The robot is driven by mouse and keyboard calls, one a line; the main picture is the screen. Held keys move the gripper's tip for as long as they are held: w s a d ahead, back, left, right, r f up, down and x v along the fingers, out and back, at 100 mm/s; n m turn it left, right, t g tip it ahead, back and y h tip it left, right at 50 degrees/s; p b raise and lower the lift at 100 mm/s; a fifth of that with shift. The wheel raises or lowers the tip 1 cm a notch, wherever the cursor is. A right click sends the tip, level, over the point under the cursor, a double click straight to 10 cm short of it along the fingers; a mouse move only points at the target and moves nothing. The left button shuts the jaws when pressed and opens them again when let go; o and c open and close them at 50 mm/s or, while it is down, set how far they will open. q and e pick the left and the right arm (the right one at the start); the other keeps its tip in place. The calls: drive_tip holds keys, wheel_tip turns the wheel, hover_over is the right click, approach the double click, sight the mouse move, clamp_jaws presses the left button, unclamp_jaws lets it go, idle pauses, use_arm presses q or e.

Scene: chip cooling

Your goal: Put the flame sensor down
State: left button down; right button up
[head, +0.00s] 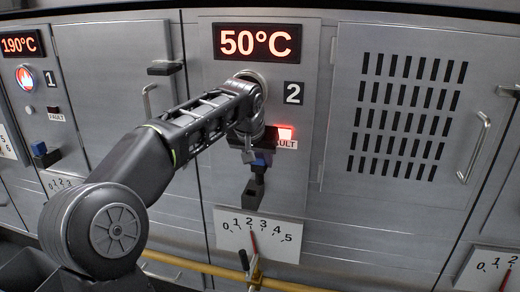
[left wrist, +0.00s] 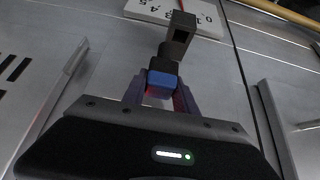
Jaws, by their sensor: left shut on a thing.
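The flame sensor (head: 258,170) is a dark, blocky piece with a blue band, in front of the unit 2 panel. It also shows in the left wrist view (left wrist: 178,42), with its blue part (left wrist: 163,80) between my fingers and its dark square end pointing away. My left gripper (left wrist: 160,93) is shut on it. In the head view my left gripper (head: 260,150) is partly hidden by my own wrist. I cannot tell whether the sensor touches the panel. My right gripper is in neither view.
Panel 2 has a 50°C display (head: 258,42), a lit red fault lamp (head: 287,132) and a gauge (head: 255,236) below. A vented door (head: 400,110) is at right. Unit 1 (head: 27,80) at left has a similar blue-and-dark piece (head: 40,149). A yellow rail (head: 190,264) runs along the bottom.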

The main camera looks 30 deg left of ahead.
use_arm(q)
drive_tip(key=s+d+f+m+h, duration=0.1)
drive_tip(key=s+d+f, duration=0.1)
drive_tip(key=d+f, duration=0.7)
drive_tip(key=s+d+f+m+h, duration=0.1)
drive_tip(key=s+d+f+m, duration=0.1)
drive_tip(key=d+f, duration=0.7)
drive_tip(key=d, duration=0.3)
drive_tip(key=shift+s+f+m, duration=0.3)
drive_tip(key=shift+s+f, duration=0.05)
drive_tip(key=shift+d, duration=0.15)
